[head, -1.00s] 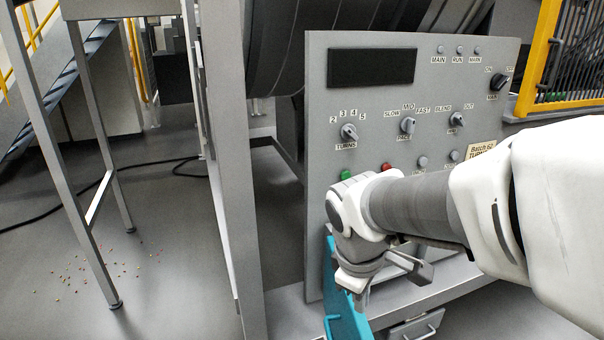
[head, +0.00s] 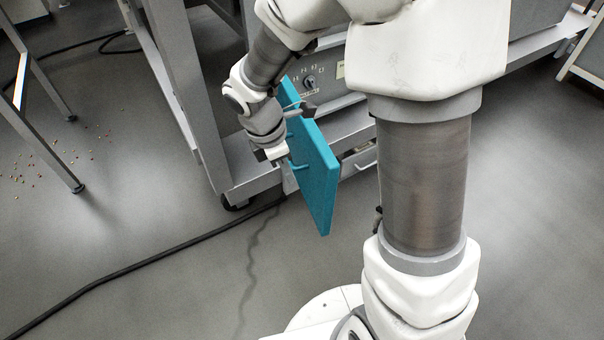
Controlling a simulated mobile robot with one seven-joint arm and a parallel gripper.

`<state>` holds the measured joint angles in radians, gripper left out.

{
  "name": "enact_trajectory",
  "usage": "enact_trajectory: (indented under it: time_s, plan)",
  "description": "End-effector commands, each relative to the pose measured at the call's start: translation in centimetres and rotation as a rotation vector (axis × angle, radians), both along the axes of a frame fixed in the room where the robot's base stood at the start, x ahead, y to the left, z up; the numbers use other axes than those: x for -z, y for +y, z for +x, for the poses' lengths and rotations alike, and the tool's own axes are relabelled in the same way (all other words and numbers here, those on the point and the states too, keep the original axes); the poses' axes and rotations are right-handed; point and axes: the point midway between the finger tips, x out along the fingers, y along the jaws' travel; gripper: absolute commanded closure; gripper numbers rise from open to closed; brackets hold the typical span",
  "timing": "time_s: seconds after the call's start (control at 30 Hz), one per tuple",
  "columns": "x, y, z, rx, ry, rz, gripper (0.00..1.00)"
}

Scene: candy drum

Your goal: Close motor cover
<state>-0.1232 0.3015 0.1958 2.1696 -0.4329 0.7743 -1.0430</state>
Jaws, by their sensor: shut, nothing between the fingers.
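The motor cover (head: 318,172) is a flat teal panel. It stands swung out from the front of the grey machine, edge toward me, and hangs over the floor. A small teal handle (head: 299,163) sticks out from its left face. My gripper (head: 276,160) is at the left side of the cover, close to that handle. It is shut and empty. I cannot tell whether it touches the cover. My arm hides part of the machine front and the upper part of the opening behind the cover.
The grey machine frame (head: 235,178) runs along behind the cover, with a knob panel (head: 312,80) above. A drawer-like box (head: 360,163) sits low to the right. A black cable (head: 130,268) crosses the floor. A table leg (head: 50,150) and scattered candies stand left.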

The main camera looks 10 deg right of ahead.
Motion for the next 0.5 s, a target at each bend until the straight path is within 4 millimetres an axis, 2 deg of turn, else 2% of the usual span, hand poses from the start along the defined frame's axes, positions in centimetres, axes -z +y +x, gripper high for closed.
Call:
enact_trajectory:
  time_s: [0.4, 0.47, 0.5]
  plan:
    - [8.5, -2.0, 0.1, 0.004, 0.003, -0.001, 1.0]
    - [9.6, -2.3, 0.1, 0.004, 0.004, 0.0, 1.0]
    - [9.5, -2.9, 0.2, 0.007, 0.0, 0.0, 1.0]
